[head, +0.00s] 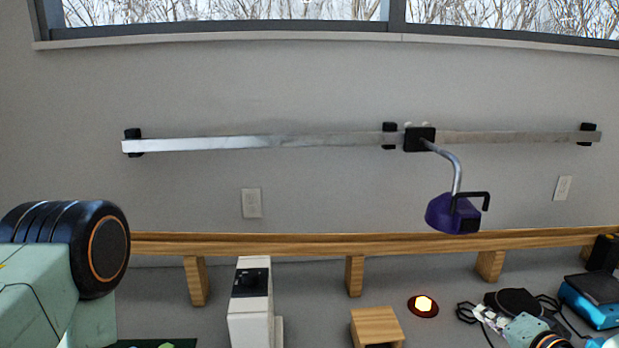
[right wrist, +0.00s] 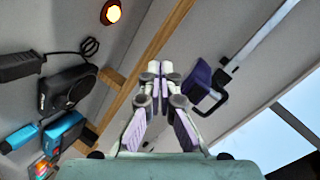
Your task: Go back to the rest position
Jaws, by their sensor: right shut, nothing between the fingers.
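My right gripper (head: 484,315) shows low at the right of the head view, small and partly lost among dark items behind it. In the right wrist view its fingers point away from the camera, and the tips (right wrist: 160,68) are together with nothing between them. No object touches the fingers. My left arm's green link and black joint fill the lower left of the head view. The left gripper itself is outside the picture.
A purple device (head: 454,213) hangs on a bent arm from a metal wall rail (head: 270,142). Below it runs a wooden ledge (head: 320,243). A white box (head: 250,318), a wooden block (head: 377,327), a glowing round lamp (head: 423,305) and a blue device (head: 590,303) are below.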

